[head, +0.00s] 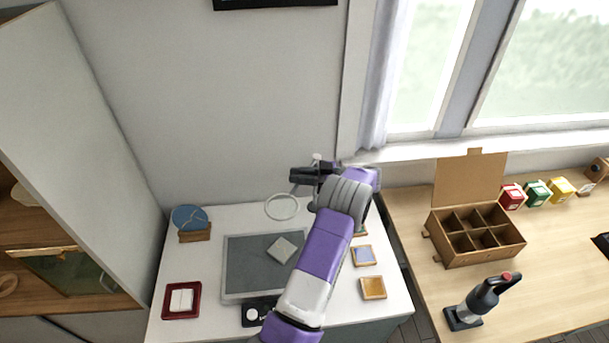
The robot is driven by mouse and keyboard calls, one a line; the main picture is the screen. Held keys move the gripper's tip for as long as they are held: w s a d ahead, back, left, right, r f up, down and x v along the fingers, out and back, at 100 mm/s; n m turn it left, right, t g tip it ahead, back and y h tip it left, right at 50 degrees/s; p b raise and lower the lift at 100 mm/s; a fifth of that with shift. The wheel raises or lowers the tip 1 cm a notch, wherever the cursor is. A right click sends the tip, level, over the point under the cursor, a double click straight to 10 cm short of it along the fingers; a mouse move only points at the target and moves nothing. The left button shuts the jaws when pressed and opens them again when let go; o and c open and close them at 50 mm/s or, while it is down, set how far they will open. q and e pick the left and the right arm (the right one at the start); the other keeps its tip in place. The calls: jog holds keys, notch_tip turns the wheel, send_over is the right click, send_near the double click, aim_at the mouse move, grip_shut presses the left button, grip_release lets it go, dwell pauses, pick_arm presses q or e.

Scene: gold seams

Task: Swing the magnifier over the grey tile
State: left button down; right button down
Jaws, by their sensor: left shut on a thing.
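The magnifier (282,207) is a pale round lens ring at the back of the white table, up and left of the grey tile (281,250). The tile lies tilted on a dark grey mat (245,278), and the lens is not over it in this view. My left gripper (298,177) is dark and shut, just above and right of the lens, on the magnifier; the exact grip point is too small to see. My purple forearm hides part of the mat's right side. My right gripper is out of view.
A blue disc (189,217) on a wooden stand and a red tray (181,313) are at left. Small framed tiles (373,288) lie at right. A wooden desk holds a compartment box (478,257), coloured boxes (536,193) and a dark tool (482,301).

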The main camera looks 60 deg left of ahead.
pick_arm(q)
jog(key=c, duration=1.1)
grip_release()
jog(key=v, duration=0.7)
jog(key=shift+w+d, duration=0.2)
